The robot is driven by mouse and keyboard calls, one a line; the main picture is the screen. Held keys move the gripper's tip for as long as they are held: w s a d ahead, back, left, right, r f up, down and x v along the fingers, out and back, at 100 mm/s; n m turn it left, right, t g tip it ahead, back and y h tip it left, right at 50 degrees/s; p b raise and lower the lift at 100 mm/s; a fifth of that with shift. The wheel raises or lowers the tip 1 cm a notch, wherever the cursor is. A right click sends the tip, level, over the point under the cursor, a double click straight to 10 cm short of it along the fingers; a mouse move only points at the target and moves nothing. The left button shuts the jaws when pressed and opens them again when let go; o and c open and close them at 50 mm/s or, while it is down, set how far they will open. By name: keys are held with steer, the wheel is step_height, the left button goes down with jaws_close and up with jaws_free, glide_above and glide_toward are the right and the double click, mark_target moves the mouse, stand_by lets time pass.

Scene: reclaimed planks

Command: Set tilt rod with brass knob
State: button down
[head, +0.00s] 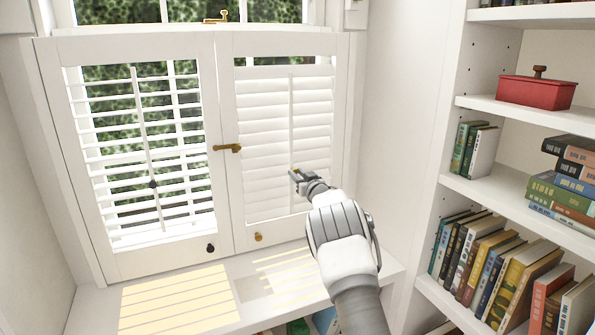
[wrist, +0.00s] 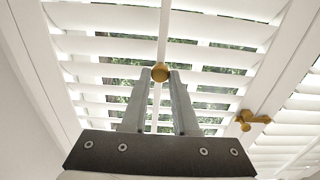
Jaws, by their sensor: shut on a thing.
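The brass knob (wrist: 160,72) sits on the white tilt rod (head: 291,105) of the right shutter (head: 270,100). My gripper (head: 295,175) is at the lower part of this rod, its fingers (wrist: 160,82) shut on the brass knob. The right shutter's slats look nearly closed in the head view; the wrist view shows narrow green gaps between slats. The left shutter (head: 215,200) has open slats and its own tilt rod (head: 140,110) with a dark knob (head: 152,184).
A brass latch (head: 227,148) sits where the two shutters meet; it also shows in the wrist view (wrist: 250,119). A dark pull (head: 210,248) and a brass pull (head: 258,237) are below. A sunlit sill (head: 245,290) lies underneath. Bookshelves (head: 450,150) stand at right.

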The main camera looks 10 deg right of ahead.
steer(key=shift+f, duration=0.95)
steer(key=c, duration=0.7)
jaws_free()
steer(key=shift+s+r, duration=0.1)
steer(key=s+d, duration=0.1)
steer(key=s, duration=0.4)
steer(key=s+d, duration=0.1)
steer(key=s, duration=0.5)
steer(key=s+d, duration=0.1)
steer(key=s, duration=0.5)
steer(key=shift+d, duration=0.15)
